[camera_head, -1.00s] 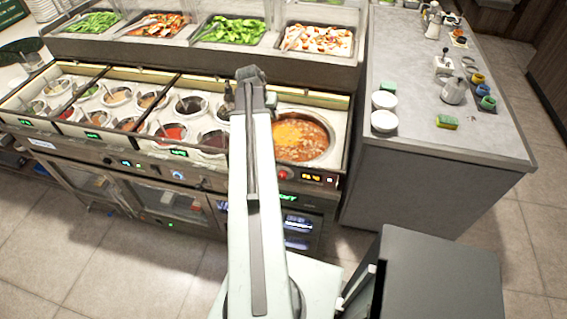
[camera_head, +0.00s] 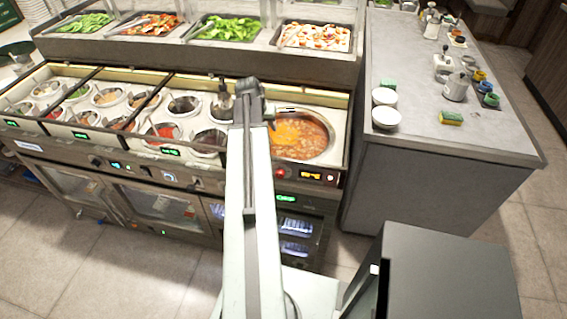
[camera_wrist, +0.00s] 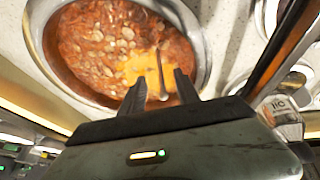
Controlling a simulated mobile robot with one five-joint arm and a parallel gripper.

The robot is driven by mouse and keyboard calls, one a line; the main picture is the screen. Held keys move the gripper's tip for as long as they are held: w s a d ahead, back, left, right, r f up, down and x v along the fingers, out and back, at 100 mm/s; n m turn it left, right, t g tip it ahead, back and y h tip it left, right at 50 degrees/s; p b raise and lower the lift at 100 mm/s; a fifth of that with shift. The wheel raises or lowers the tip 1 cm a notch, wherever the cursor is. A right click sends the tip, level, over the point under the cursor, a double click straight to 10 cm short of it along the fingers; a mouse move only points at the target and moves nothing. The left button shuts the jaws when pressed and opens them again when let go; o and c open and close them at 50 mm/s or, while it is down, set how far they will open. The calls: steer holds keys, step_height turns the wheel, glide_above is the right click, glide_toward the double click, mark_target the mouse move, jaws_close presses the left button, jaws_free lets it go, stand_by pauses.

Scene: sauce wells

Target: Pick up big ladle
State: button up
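The big round soup pot (camera_head: 322,151) holds orange-red soup and sits in the counter, just right of my arm's end. It fills the upper left of the wrist view (camera_wrist: 203,72). My gripper (camera_wrist: 158,80) is over the pot's near side, its two dark fingers apart. A thin dark shaft, seemingly the big ladle's handle (camera_wrist: 162,80), shows between the fingers, with clear gaps on both sides. The ladle's bowl is not visible; it may be under the orange patch of soup. In the head view my arm hides the fingers.
Smaller sauce wells (camera_head: 160,130) with utensils lie left of the pot. A raised shelf with food trays (camera_head: 312,37) stands behind. A grey side counter (camera_head: 430,80) with white bowls (camera_head: 386,117) and a sponge (camera_head: 451,118) is on the right. A metal rim runs along the counter's front.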

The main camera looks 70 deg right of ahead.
steer(key=b+x, duration=0.3)
steer(key=x, duration=0.2)
steer(key=shift+w+b, duration=0.2)
steer(key=shift+b, duration=0.2)
steer(key=shift+r, duration=0.15)
steer(key=shift+c, duration=0.2)
jaws_close()
stand_by(0.5)
